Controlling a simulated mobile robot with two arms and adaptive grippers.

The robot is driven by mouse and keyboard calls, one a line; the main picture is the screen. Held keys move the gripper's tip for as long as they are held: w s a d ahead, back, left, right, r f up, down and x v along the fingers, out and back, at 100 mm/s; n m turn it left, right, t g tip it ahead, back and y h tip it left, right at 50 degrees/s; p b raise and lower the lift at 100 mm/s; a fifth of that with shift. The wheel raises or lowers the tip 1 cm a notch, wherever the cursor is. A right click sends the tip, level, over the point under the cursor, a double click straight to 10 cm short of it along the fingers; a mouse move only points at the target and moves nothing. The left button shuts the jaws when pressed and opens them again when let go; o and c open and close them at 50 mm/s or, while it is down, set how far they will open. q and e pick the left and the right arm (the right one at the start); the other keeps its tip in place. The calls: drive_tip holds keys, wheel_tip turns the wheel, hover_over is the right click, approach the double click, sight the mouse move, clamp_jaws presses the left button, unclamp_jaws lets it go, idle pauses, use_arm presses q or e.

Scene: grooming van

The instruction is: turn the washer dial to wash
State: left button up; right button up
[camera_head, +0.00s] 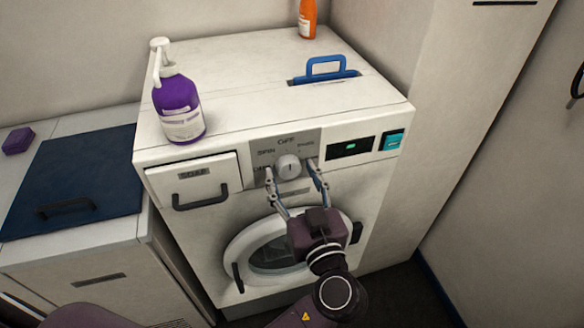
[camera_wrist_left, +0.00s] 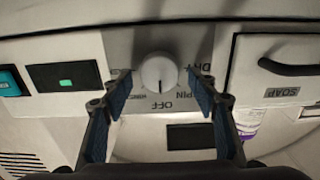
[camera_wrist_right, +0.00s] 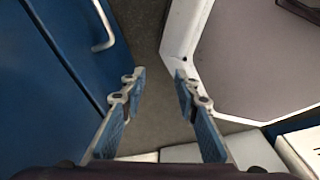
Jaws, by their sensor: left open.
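The washer (camera_head: 375,215) has a round white dial (camera_head: 289,166) on a grey panel in the middle of its front top strip. Labels around it include OFF and SPIN; others are too small or covered. The dial's dark mark points toward OFF, also in the left wrist view, where the dial (camera_wrist_left: 159,73) appears upside down. My left gripper (camera_head: 295,178) is open, its fingers on either side of the dial with gaps visible in the left wrist view (camera_wrist_left: 161,86). My right gripper (camera_wrist_right: 159,80) is open and empty, away from the washer.
A soap drawer (camera_head: 195,180) is left of the dial and a green-lit display (camera_head: 350,147) right. The round door (camera_head: 270,250) is below. A purple pump bottle (camera_head: 179,108) stands on top. A blue cabinet (camera_wrist_right: 40,90) shows near my right gripper.

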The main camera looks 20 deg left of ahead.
use_arm(q)
drive_tip(key=shift+w+a, duration=0.15)
drive_tip(key=shift+w, duration=0.05)
drive_tip(key=c, duration=1.1)
drive_tip(key=shift+c, duration=0.2)
